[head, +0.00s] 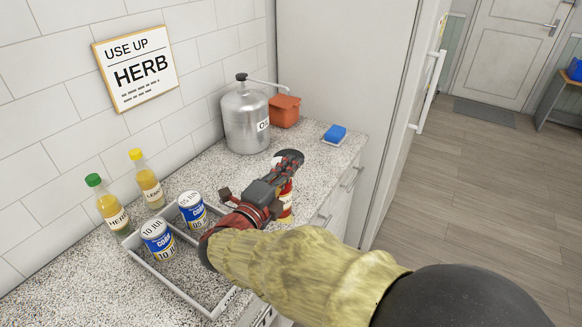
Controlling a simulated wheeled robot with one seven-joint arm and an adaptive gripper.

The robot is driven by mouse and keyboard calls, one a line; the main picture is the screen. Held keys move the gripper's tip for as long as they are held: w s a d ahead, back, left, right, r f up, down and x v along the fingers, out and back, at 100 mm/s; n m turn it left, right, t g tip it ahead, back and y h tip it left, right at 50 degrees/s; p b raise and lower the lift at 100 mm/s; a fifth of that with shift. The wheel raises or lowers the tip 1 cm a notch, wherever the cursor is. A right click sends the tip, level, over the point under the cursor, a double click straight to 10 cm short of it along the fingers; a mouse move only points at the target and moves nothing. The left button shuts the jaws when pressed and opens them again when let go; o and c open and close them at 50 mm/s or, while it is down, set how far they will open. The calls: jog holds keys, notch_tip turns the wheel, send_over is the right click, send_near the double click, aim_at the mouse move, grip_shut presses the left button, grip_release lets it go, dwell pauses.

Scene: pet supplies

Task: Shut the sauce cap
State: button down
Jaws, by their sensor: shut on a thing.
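A red sauce bottle (287,199) with a pale label stands near the front edge of the speckled counter. My gripper (288,164) is at the top of the bottle, its dark fingers shut on it. The gripper and wrist cover the bottle's top, so the cap is hidden and I cannot tell whether it is open or shut. The lower part of the bottle shows just right of my wrist and looks upright.
A grey tray (163,273) holds two blue cans (158,240) (192,209). Herb (111,206) and yellow-capped (147,181) bottles stand by the wall. A steel oil can (245,118), orange pot (285,111) and blue sponge (335,133) are behind. Clear counter lies between.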

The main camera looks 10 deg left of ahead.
jog(key=shift+d+f, duration=0.1)
jog(key=shift+f, duration=0.45)
jog(key=c, duration=2.2)
grip_release()
jog(key=shift+o, duration=0.7)
jog(key=shift+r, duration=0.15)
jog(key=shift+s+r, duration=0.1)
jog(key=v, duration=1.2)
jog(key=shift+w, duration=0.25)
